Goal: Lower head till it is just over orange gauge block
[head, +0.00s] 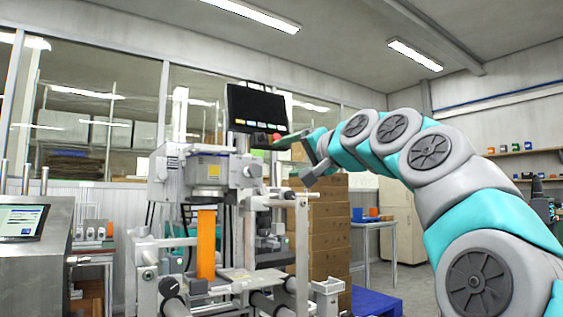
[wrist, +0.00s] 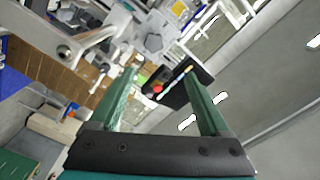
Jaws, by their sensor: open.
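The orange gauge block (head: 206,244) stands upright on the machine's bed in the head view. The grey machine head (head: 205,170) is above it, with a small gap between its underside and the block's top. A crank-like grey handle (head: 290,195) sticks out at the head's right side; a metal arm with a round end (wrist: 64,50) shows at upper left in the wrist view. My gripper (head: 287,147) is open and empty, up and right of the head, near a red knob (head: 277,137). The red knob (wrist: 158,88) appears between the green fingers in the wrist view (wrist: 158,74).
A black screen (head: 256,108) stands above the machine, close behind my gripper. Stacked brown boxes (head: 328,230) are behind to the right, with a blue pallet (head: 375,302) on the floor. A steel cabinet with a display (head: 22,221) is at left.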

